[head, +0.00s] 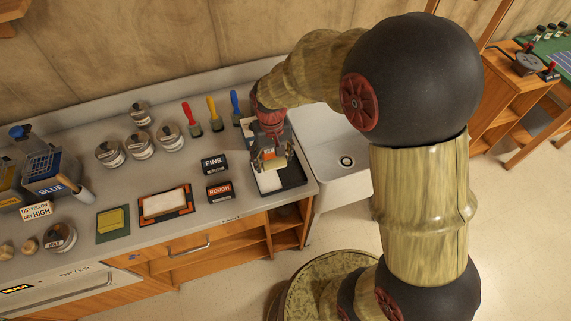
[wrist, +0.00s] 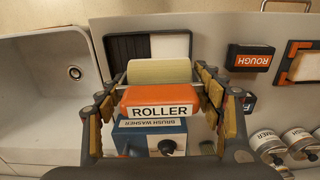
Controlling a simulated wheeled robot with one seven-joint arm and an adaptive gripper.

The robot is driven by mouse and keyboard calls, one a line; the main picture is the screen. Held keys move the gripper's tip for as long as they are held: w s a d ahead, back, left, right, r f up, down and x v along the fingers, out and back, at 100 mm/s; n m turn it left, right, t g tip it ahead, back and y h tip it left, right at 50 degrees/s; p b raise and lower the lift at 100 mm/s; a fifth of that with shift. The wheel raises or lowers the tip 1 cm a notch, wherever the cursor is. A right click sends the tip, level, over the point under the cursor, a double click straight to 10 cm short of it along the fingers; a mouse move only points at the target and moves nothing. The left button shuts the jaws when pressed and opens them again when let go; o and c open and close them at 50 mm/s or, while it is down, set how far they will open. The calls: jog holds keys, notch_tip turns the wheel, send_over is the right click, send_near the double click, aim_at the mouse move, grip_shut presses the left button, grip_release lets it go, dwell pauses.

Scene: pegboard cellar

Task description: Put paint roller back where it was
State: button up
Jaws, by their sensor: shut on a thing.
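The paint roller shows in the wrist view as a pale yellow cylinder (wrist: 160,71) with an orange body labelled ROLLER (wrist: 160,98). My gripper (wrist: 160,88) is shut on it, fingers on both sides of the orange body. In the head view my gripper (head: 269,157) hangs over the right end of the counter, partly hiding the roller (head: 276,163). Beneath and beside the roller lies a black-rimmed tray with a white area (head: 296,181), also in the wrist view (wrist: 121,47). I cannot tell whether the roller touches it.
A blue BRUSH WASHER box (wrist: 136,140) stands close to the roller. A white sink (head: 325,140) is right of the tray. FINE (head: 214,163) and ROUGH (head: 219,191) blocks sit left. Several tins and colored brushes (head: 213,113) stand further back and left.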

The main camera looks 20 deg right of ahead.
send_over(286, 170)
jog(key=f, duration=0.3)
jog(key=f+b, duration=0.1)
jog(key=f, duration=0.1)
jog(key=shift+s+a+f, duration=0.15)
jog(key=shift+a+f, duration=0.1)
jog(key=shift+a, duration=0.05)
jog(key=shift+d+f+b, duration=0.15)
jog(key=shift+f+b, duration=0.05)
jog(key=shift+f, duration=0.75)
jog(key=shift+d+f+b, duration=0.15)
jog(key=shift+f+b, duration=0.05)
jog(key=shift+f, duration=0.7)
jog(key=shift+f, duration=0.15)
jog(key=o, duration=1.1)
